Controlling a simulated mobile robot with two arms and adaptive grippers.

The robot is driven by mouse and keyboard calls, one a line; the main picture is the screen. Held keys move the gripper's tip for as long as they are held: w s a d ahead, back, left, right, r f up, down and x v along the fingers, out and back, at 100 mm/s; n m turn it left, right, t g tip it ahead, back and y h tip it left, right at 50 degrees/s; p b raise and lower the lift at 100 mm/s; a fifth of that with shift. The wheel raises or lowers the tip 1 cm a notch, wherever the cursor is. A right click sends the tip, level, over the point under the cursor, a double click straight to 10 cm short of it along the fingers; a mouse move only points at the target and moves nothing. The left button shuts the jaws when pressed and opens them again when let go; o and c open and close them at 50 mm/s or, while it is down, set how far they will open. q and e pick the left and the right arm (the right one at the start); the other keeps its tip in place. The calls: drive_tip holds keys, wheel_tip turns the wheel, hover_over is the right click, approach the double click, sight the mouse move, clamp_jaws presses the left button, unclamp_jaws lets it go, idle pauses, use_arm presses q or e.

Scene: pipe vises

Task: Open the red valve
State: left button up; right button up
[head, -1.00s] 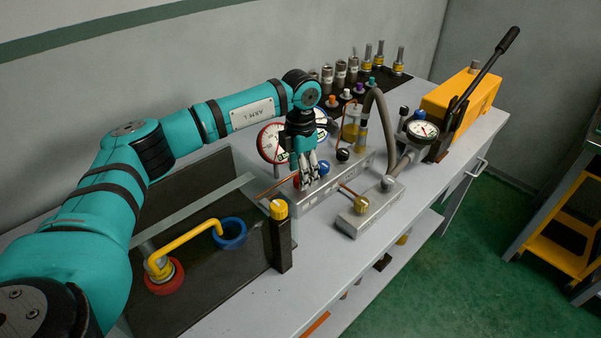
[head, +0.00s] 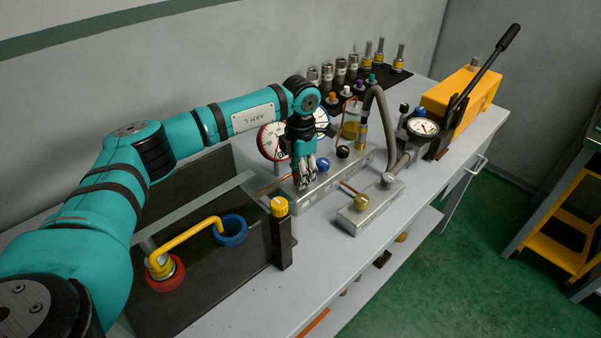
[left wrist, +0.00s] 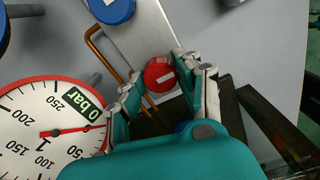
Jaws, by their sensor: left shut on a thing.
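The red valve is a round red knob (left wrist: 159,73) with a white bar mark, on a grey manifold block (left wrist: 146,30) in the left wrist view. My left gripper (left wrist: 156,79) is shut on it, one finger on each side. In the head view my left gripper (head: 306,182) points down at the near end of the manifold and its fingers mostly hide the red knob. A blue knob (head: 323,165) and a black knob (head: 343,152) sit farther along the block. The red-rimmed gauge 1 (left wrist: 46,122) reads 0 bar on its display. My right gripper is not in view.
A yellow-capped dark post (head: 280,235) stands close in front of the gripper. A smaller valve block (head: 370,208), a hose (head: 383,112) and a yellow pump (head: 462,98) lie to the right. A yellow bent pipe (head: 186,240) is at the left.

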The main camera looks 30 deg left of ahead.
use_arm(q)
drive_tip(key=shift+n, duration=0.3)
drive_tip(key=n, duration=0.3)
drive_tip(key=shift+n, duration=0.3)
drive_tip(key=n, duration=0.3)
drive_tip(key=shift+n, duration=0.4)
drive_tip(key=n, duration=0.4)
drive_tip(key=shift+w+r+n, duration=0.1)
drive_tip(key=shift+n, duration=2.1)
drive_tip(key=o, duration=1.1)
drive_tip(key=shift+c, duration=0.2)
drive_tip(key=shift+o, duration=0.4)
